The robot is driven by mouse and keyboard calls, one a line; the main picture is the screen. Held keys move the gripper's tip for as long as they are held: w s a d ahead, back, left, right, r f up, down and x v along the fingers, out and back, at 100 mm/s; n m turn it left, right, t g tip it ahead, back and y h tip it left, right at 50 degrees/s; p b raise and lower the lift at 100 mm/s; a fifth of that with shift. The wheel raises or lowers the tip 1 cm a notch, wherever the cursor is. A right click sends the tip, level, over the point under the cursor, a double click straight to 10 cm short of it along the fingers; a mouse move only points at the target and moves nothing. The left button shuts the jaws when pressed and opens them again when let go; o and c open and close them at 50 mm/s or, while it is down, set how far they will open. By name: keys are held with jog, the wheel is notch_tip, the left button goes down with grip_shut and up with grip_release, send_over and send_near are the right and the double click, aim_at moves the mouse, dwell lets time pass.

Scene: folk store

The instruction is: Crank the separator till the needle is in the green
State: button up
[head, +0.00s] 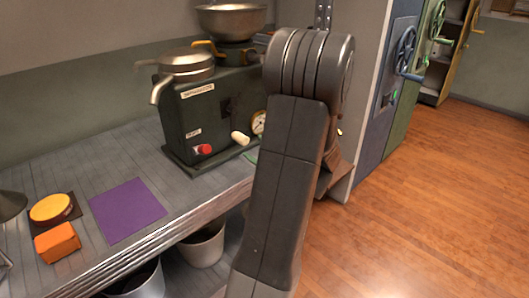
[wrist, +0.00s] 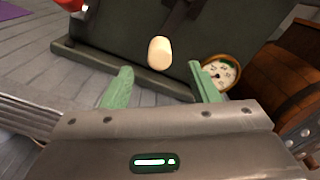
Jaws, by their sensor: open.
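The separator (head: 225,115) is a dark green box on the grey bench, with a metal bowl on top and a red button (head: 204,149) at its lower front. Its crank has a cream handle (head: 240,138), which also shows in the wrist view (wrist: 159,52) on a dark crank arm (wrist: 178,16). The round gauge (head: 259,122) sits right of the handle; in the wrist view (wrist: 218,73) its pale dial is partly covered by a finger, and the needle is too small to read. My gripper (wrist: 160,78) is open and empty, its green fingers below and either side of the handle. In the head view my arm hides it.
A purple mat (head: 127,208), an orange block (head: 58,242) and a yellow round thing (head: 50,208) lie on the bench at left. A brown wooden object (wrist: 284,70) stands close right of the gauge. Bins (head: 202,244) stand below; the floor (head: 440,200) at right is clear.

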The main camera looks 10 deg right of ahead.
aim_at(246, 142)
jog(key=shift+x, duration=3.55)
jog(key=c, duration=0.8)
jog(key=shift+c, duration=0.2)
